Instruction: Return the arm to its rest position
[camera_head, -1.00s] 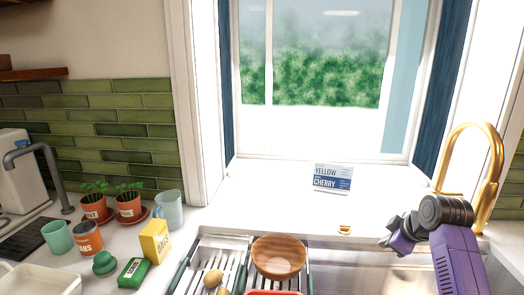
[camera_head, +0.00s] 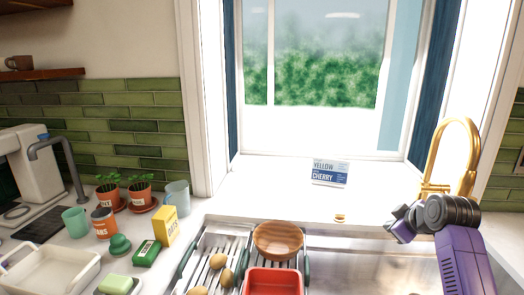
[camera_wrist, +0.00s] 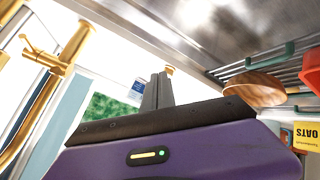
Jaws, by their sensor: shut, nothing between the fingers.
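My arm, purple with dark grey joints, is folded at the right of the head view, over the sink's right side. My gripper (camera_wrist: 158,88) shows in the wrist view as two grey fingers pressed together, with nothing between them. In the wrist view the fingers stand clear of the counter items and the wooden bowl.
A gold faucet (camera_head: 455,150) stands just behind my arm. A sign (camera_head: 330,173) stands on the sill. Pots, cups and boxes crowd the left counter.

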